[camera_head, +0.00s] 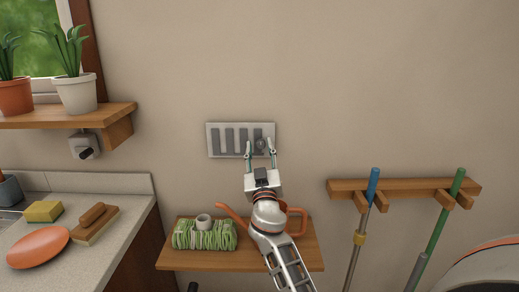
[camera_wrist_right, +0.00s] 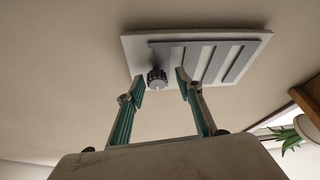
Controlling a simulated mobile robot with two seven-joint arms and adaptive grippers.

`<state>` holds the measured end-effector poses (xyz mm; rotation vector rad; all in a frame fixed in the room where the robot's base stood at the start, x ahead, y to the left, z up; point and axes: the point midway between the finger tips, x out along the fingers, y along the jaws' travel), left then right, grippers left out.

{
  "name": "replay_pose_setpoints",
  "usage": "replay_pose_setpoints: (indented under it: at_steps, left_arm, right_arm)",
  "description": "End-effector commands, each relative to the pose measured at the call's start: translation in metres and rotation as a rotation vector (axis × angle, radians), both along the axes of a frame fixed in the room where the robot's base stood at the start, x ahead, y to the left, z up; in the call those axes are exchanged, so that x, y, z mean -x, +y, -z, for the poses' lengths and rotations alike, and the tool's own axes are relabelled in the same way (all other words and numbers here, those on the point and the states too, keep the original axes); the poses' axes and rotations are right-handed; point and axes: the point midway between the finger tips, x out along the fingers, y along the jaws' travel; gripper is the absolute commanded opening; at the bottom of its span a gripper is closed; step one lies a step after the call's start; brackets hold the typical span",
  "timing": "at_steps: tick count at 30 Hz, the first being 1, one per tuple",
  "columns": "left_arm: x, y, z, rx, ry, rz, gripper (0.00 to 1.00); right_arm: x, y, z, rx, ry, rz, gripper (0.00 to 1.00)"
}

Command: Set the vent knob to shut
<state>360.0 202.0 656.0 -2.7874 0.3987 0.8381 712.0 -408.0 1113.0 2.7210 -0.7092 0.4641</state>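A pale rectangular vent (camera_head: 236,139) with several upright grey slats is fixed to the wall. Its dark ribbed knob (camera_head: 260,144) sits at the vent's right side, partly between my fingertips in the head view. In the right wrist view the knob (camera_wrist_right: 157,78) shows clearly beside the slats of the vent (camera_wrist_right: 215,62). My right gripper (camera_head: 259,149) is open in front of the vent. In the wrist view its fingertips (camera_wrist_right: 160,82) stand on either side of the knob, with gaps; contact is not visible. My left gripper is not in view.
Below is a wooden shelf (camera_head: 180,257) with a green-white bundle (camera_head: 205,236) and an orange watering can (camera_head: 296,221), partly behind my arm. A rack (camera_head: 405,187) with two poles is at right. A plant shelf (camera_head: 60,115) and counter (camera_head: 75,262) are at left.

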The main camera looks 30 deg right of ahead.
Motion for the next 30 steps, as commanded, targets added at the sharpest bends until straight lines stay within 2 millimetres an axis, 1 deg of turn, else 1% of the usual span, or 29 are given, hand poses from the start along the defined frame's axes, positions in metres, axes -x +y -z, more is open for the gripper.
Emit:
replay_pose_setpoints:
  at_steps: [5,12,18,24,30]
  left_arm:
    - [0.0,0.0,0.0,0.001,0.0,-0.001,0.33]
    - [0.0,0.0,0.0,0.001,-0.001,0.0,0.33]
    - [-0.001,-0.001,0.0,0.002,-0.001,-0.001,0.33]
    - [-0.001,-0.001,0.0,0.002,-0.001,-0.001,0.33]
    - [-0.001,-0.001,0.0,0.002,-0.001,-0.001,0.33]
  right_arm:
    - [0.017,0.009,0.009,-0.001,0.003,-0.001,0.36]
    - [0.057,0.03,0.028,-0.002,0.004,-0.001,0.36]
    - [0.084,0.044,0.04,0.0,0.003,-0.002,0.36]
    - [0.097,0.05,0.044,0.0,0.002,-0.002,0.36]
    - [0.098,0.051,0.045,0.0,0.0,-0.002,0.36]
